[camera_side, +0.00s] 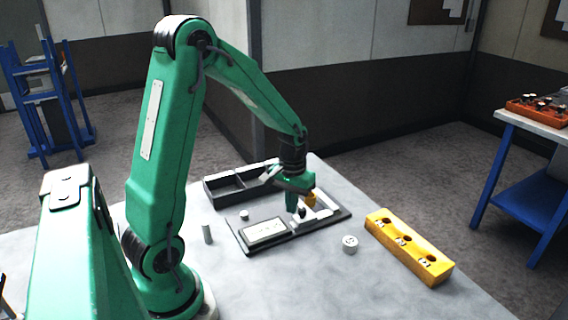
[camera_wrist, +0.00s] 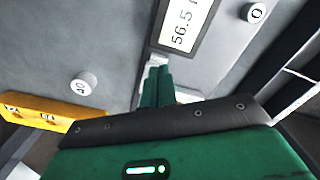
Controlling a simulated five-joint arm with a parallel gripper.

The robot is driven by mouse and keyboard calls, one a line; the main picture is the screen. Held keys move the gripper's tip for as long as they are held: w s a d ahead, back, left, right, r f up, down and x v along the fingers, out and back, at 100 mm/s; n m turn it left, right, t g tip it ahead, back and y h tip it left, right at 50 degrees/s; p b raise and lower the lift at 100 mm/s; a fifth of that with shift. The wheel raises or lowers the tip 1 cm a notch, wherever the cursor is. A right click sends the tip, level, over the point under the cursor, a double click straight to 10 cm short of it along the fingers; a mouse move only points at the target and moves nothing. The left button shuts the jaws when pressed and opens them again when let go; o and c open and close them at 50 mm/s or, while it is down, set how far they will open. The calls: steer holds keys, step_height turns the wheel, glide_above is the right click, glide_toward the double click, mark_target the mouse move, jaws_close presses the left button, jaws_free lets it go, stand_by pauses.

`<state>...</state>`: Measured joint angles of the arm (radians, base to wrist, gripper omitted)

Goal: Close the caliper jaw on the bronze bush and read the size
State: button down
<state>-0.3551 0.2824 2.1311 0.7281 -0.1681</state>
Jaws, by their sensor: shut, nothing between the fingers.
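The caliper (camera_side: 240,237) is a dark base plate on the table with a white display (camera_side: 265,230) and pale jaws (camera_side: 318,213) at its right end. The bronze bush (camera_side: 310,196) shows as a small orange-brown piece by the jaws, partly behind my gripper. I cannot tell whether the jaw touches it. My gripper (camera_side: 297,215) points down over the caliper, its fingers shut with nothing between them. In the wrist view the fingertips (camera_wrist: 156,66) are beside a pale caliper part.
A yellow block (camera_side: 408,246) with labelled holes lies to the right. A white marked cylinder (camera_side: 350,244) stands between it and the caliper. Another white cylinder (camera_side: 244,214) and a grey pin (camera_side: 207,233) are to the left. A dark divided tray (camera_side: 225,192) lies behind.

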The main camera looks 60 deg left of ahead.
mark_target(300, 209)
steer(key=shift+f, duration=0.3)
stand_by(0.4)
steer(key=shift+f, duration=1.05)
steer(key=shift+f, duration=0.35)
steer(key=shift+w, duration=1.25)
stand_by(1.0)
steer(key=shift+r, duration=0.15)
steer(key=shift+s+r, duration=0.1)
steer(key=shift+r, duration=3.25)
